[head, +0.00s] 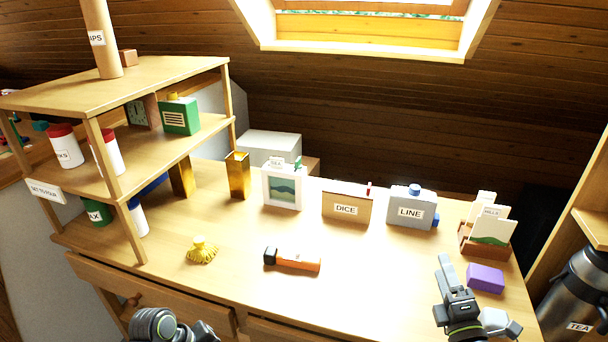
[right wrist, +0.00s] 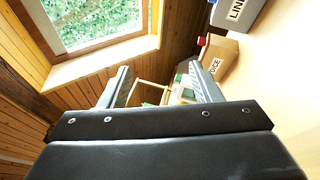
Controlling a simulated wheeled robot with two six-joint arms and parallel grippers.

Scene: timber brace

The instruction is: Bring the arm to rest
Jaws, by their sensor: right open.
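My right gripper (head: 452,282) is above the front right of the desk, left of a purple block (head: 485,278). In the right wrist view its two fingers stand wide apart, and the gap (right wrist: 160,82) between them is empty. Part of my left arm (head: 165,326) shows at the bottom left edge of the head view, low in front of the desk. Its fingers cannot be made out.
The desk holds an orange-and-black tool (head: 293,260), a yellow tassel-like item (head: 202,250), a DICE box (head: 346,206), a LINE box (head: 411,208) and a card holder (head: 486,246). A shelf unit (head: 150,83) stands left; a TEA flask (head: 575,295) stands right. The desk's middle is mostly clear.

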